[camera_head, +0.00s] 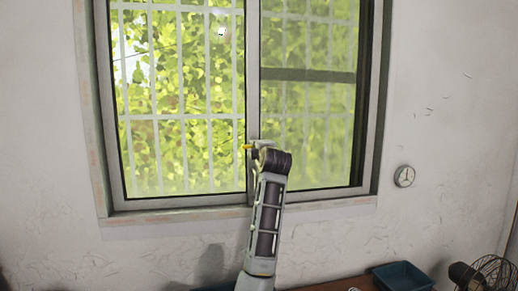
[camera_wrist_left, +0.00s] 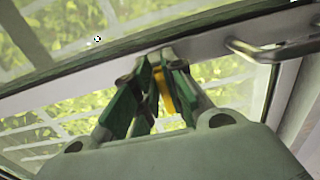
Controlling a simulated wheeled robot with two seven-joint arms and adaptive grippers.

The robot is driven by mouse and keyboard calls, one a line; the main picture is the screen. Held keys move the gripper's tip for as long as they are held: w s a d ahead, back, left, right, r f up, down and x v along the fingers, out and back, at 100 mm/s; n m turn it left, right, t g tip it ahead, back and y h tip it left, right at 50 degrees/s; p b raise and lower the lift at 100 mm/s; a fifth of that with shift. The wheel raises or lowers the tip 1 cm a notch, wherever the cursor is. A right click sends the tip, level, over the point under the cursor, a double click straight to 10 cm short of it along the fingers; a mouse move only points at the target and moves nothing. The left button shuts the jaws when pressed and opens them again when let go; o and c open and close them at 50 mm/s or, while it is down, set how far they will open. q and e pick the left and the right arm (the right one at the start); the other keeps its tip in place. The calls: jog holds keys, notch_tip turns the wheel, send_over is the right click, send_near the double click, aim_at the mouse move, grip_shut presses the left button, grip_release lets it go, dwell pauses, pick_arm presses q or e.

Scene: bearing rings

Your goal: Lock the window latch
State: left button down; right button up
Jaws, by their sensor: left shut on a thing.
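The window latch shows as a small yellow piece (camera_head: 247,147) on the middle upright where the two sashes meet, partly hidden by my left gripper (camera_head: 253,148). In the left wrist view, the yellow latch piece (camera_wrist_left: 164,91) lies between the green-padded fingers of my left gripper (camera_wrist_left: 154,75), which is shut on it. The fingers hide the rest of the latch, so I cannot tell its exact angle. The sliding window (camera_head: 252,60) has a left and a right sash in a grey frame. My right gripper is not in view.
A metal bar handle (camera_wrist_left: 275,52) is on the sash right of the fingers in the wrist view. A blue tray (camera_head: 403,277) and a wire fan (camera_head: 488,272) stand at lower right.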

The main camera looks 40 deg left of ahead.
pick_arm(q)
jog(key=shift+f, duration=0.1)
dwell(0.3)
jog(key=c, duration=1.5)
grip_release()
jog(key=shift+d, duration=0.1)
jog(key=shift+v, duration=5.95)
jog(key=shift+w, duration=0.1)
